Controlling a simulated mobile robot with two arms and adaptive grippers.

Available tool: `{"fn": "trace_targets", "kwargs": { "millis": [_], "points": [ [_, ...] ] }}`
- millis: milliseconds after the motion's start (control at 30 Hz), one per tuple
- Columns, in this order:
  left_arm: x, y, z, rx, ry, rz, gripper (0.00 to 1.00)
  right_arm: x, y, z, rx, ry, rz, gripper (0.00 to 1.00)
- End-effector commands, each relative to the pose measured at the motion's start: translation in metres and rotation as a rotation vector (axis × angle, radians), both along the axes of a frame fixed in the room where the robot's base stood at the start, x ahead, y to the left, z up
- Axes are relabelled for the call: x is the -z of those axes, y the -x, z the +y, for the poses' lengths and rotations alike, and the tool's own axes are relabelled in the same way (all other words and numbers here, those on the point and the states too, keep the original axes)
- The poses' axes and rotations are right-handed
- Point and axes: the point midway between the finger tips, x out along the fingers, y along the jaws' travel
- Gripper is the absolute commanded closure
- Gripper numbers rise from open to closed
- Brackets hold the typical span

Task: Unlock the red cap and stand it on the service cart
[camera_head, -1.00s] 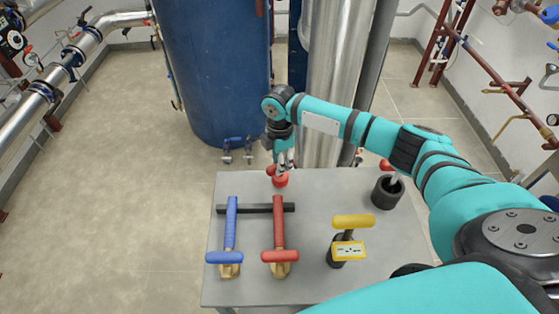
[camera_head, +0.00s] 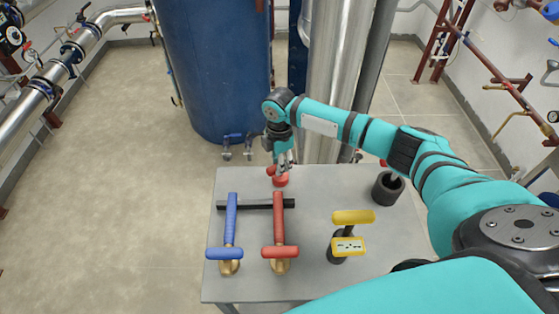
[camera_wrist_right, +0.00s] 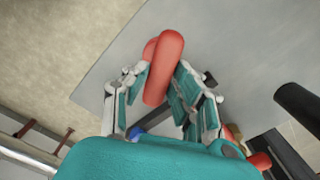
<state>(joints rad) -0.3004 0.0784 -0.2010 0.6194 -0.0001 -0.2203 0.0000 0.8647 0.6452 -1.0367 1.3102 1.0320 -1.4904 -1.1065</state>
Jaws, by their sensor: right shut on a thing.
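The red cap (camera_head: 280,180) is at the back edge of the grey service cart (camera_head: 330,203) in the head view. My right gripper (camera_head: 283,160) comes down on it from above, with its fingers shut around it. In the right wrist view the red cap (camera_wrist_right: 165,65) lies between the two fingers of my right gripper (camera_wrist_right: 160,85), with the grey cart top (camera_wrist_right: 235,45) behind it. I cannot tell whether the cap touches the cart top. My left gripper is not in view.
On the cart are a blue T-handled tool (camera_head: 230,225), a red T-handled tool (camera_head: 279,228), a yellow-handled tool (camera_head: 352,218) and a black cup (camera_head: 386,189). A black bar (camera_head: 256,205) crosses the T-handled tools. A blue tank (camera_head: 215,70) and silver pipe (camera_head: 337,80) stand behind.

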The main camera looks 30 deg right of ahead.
Motion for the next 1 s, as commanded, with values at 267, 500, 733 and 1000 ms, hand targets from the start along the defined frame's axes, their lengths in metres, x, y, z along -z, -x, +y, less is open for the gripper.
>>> {"fn": "trace_targets", "kwargs": {
  "millis": [267, 500, 733, 1000],
  "points": [
    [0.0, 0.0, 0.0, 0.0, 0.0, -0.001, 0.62, -0.001, 0.0, 0.0, 0.001, 0.0, -0.001, 0.59],
    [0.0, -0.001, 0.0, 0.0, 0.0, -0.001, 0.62, 0.0, 0.0, 0.0, 0.001, 0.0, -0.001, 0.48],
    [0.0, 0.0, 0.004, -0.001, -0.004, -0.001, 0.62, -0.008, -0.001, -0.001, 0.002, 0.0, -0.002, 0.48],
    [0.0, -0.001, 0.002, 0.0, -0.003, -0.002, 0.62, -0.061, -0.002, 0.0, 0.0, 0.0, -0.005, 0.48]
  ]
}}
